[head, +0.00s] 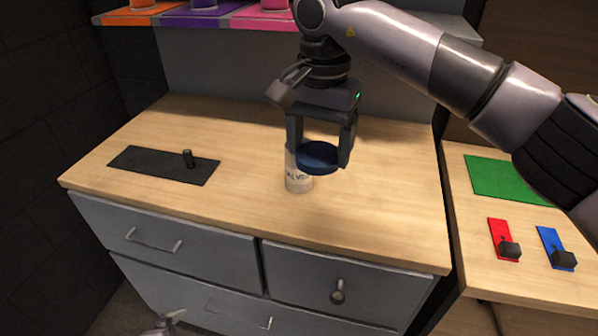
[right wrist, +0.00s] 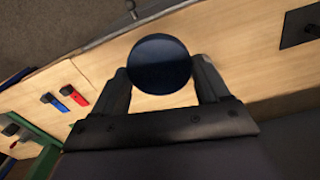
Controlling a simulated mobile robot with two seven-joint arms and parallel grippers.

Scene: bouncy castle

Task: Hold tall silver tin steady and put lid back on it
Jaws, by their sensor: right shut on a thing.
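My right gripper (head: 320,150) is shut on a dark blue round lid (head: 318,158), with one finger on each side of it. The lid also shows in the right wrist view (right wrist: 160,64), between the two fingers. A pale silver tin (head: 297,182) with dark lettering stands upright on the wooden top, just below and a little left of the lid in the head view. The lid and gripper cover the tin's upper part; I cannot tell whether lid and tin touch. In the right wrist view the tin is not visible. A small part of my left gripper (head: 165,322) shows at the bottom edge; its jaws are unclear.
The tin stands on a grey drawer cabinet with a wooden top (head: 230,215). A black plate with a small peg (head: 165,165) lies at left. A lower table at right holds a green mat (head: 505,180), a red plate (head: 503,240) and a blue plate (head: 555,248). A shelf hangs behind.

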